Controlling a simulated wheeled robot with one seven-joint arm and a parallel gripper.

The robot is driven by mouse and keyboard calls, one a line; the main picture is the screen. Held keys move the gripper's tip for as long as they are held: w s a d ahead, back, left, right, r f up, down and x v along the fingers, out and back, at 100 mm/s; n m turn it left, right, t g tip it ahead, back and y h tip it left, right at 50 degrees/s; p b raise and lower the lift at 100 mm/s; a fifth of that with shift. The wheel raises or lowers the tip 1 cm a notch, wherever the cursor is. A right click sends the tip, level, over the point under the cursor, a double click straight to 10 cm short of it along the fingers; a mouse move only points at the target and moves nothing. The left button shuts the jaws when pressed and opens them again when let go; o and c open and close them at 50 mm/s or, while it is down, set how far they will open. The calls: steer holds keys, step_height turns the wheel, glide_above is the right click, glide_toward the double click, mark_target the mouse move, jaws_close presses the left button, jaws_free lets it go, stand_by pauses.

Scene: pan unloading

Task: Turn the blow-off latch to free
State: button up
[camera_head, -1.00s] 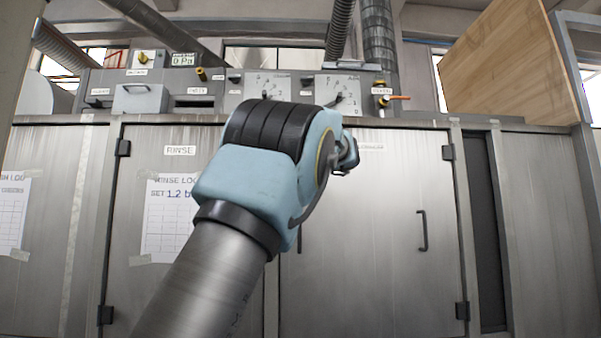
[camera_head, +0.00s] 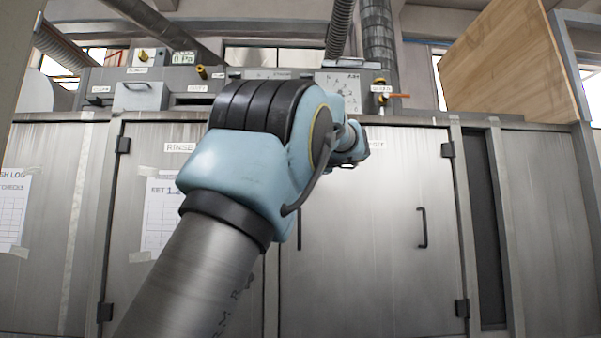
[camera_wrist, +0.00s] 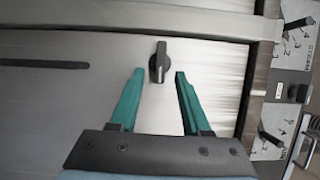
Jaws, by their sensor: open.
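The latch, a black turn knob (camera_wrist: 159,62) on a brushed steel door, shows in the wrist view. Its grip bar runs roughly up and down in that picture. My gripper (camera_wrist: 159,73) is open, with one green finger on each side of the knob's lower end in the picture. I see no contact, and the remaining depth to the knob is hard to judge. In the head view my arm hides the latch and the fingers; only my wrist (camera_head: 350,146) shows in front of the doors, just below the control panel.
The control panel above has a dial plate (camera_head: 338,84) and an orange-handled valve (camera_head: 395,96). A wooden board (camera_head: 510,60) stands at upper right.

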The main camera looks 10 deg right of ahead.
steer(key=b+v, duration=0.1)
steer(key=v, duration=0.6)
steer(key=shift+s+r, duration=0.1)
steer(key=shift+s, duration=0.05)
steer(key=w+a+f+n+g, duration=0.1)
steer(key=a+f+g, duration=0.3)
steer(key=f, duration=0.6)
steer(key=w+a+f+n+g, duration=0.1)
steer(key=a+f+g, duration=0.1)
steer(key=a+f, duration=0.7)
steer(key=w+a+f+n+g, duration=0.1)
steer(key=a+f+n+g, duration=0.15)
steer(key=f, duration=0.95)
steer(key=s+a+f+n+g+h, duration=0.2)
steer(key=s+a+f+n+g, duration=0.4)
steer(key=s+f, duration=0.65)
steer(key=s+a+f+n+g+h, duration=0.2)
steer(key=s+a+f+n, duration=0.2)
steer(key=s+a+f, duration=0.7)
step_height(320, 180, up, 18)
steer(key=s+d+p, duration=0.1)
steer(key=d+p, duration=0.1)
steer(key=p, duration=1.9)
steer(key=shift+d, duration=0.2)
